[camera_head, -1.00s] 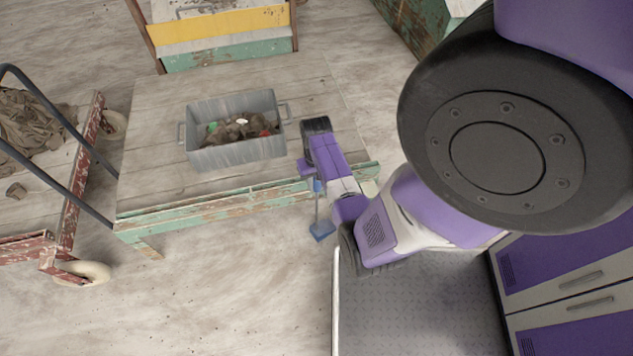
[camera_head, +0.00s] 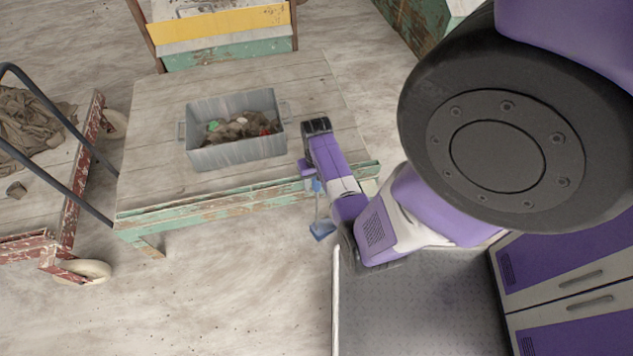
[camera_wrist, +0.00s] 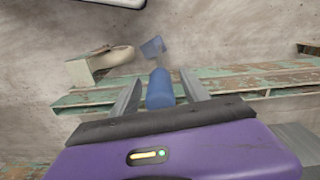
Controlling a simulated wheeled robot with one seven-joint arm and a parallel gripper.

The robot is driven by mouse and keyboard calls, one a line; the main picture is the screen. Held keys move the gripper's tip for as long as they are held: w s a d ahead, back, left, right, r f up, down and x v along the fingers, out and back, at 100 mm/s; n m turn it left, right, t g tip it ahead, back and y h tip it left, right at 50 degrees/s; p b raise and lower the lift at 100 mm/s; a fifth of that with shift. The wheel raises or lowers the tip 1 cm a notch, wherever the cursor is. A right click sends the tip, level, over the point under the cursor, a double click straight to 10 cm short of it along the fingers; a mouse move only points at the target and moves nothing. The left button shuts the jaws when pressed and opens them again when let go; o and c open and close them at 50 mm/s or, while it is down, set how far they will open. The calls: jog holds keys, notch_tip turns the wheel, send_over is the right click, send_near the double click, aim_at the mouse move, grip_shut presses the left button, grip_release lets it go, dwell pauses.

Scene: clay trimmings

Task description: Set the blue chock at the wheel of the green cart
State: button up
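The green cart is a low wooden-topped platform with worn green rails (camera_head: 215,207); its green edge crosses the wrist view (camera_wrist: 240,80). A cream wheel (camera_wrist: 117,57) shows by its corner block in the wrist view; my arm hides that corner in the head view. The blue chock (camera_head: 322,230) is a small wedge on a thin rod, off the cart's front edge. It also shows in the wrist view (camera_wrist: 152,47), apart from the wheel. My gripper (camera_wrist: 162,78) has its fingers around the chock's blue handle and appears shut on it. Whether the wedge touches the floor is unclear.
A grey bin (camera_head: 237,153) of clay scraps stands on the green cart. A red cart (camera_head: 70,205) with a cloth and a cream wheel stands left. A yellow-and-green piece (camera_head: 222,35) stands behind. Floor in front is clear.

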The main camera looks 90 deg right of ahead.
jog(key=shift+r+p, duration=1.15)
jog(key=shift+r, duration=2.75)
